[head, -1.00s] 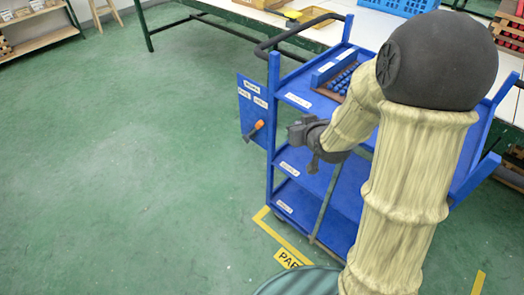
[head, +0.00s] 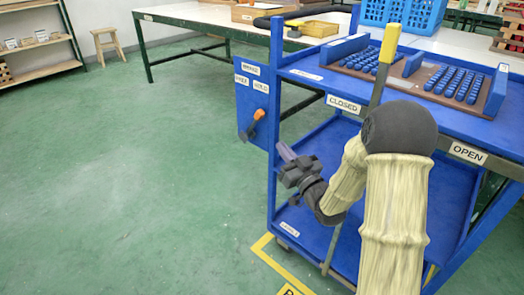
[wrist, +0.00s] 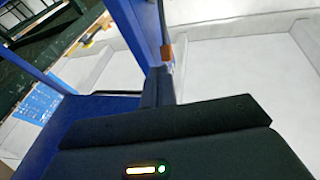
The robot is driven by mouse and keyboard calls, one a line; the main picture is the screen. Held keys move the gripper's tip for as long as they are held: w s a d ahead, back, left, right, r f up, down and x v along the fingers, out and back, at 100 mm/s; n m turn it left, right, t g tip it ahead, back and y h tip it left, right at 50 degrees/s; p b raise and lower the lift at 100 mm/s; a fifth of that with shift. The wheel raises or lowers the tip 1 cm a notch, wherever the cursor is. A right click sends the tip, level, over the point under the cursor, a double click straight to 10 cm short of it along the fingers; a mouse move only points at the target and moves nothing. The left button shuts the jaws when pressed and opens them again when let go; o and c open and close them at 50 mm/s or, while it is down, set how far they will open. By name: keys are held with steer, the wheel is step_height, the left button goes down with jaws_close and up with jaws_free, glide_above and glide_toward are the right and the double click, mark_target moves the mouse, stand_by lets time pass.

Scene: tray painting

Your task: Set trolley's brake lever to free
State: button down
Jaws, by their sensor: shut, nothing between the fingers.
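The blue trolley (head: 292,190) stands right of centre in the head view. A blue panel (head: 244,100) on its left side carries small labels, which are too small to read surely. The brake lever (head: 258,115) on this panel has an orange end at the upper right and a dark part at the lower left. My gripper (head: 284,151) is shut and empty, to the right of and below the lever in the head view. In the wrist view, the lever's orange part (wrist: 167,50) shows just beyond the dark fingers (wrist: 157,87). I cannot tell whether they touch.
A yellow-tipped upright handle (head: 390,43) stands at the trolley's front, between labels reading CLOSED (head: 343,104) and OPEN (head: 467,153). A rack of blue pieces (head: 455,84) lies on the top shelf. A white table (head: 205,13) stands behind. Green floor is clear to the left.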

step_height(320, 180, down, 6)
steer(key=s+t+y+b, duration=0.1)
steer(key=t+y+b, duration=0.1)
steer(key=b, duration=0.4)
steer(key=shift+s+d+y, duration=0.15)
steer(key=shift+d+y, duration=0.1)
steer(key=shift+y, duration=0.15)
steer(key=shift+r, duration=0.1)
steer(key=p, duration=0.8)
glide_toward(254, 124)
steer(key=w+r, duration=0.1)
steer(key=w+a+r, duration=0.1)
steer(key=w+r, duration=0.1)
steer(key=r, duration=0.1)
steer(key=shift+w+a, duration=0.4)
steer(key=shift+w+a+r, duration=0.1)
steer(key=shift+w+a, duration=0.2)
steer(key=shift+w, duration=0.2)
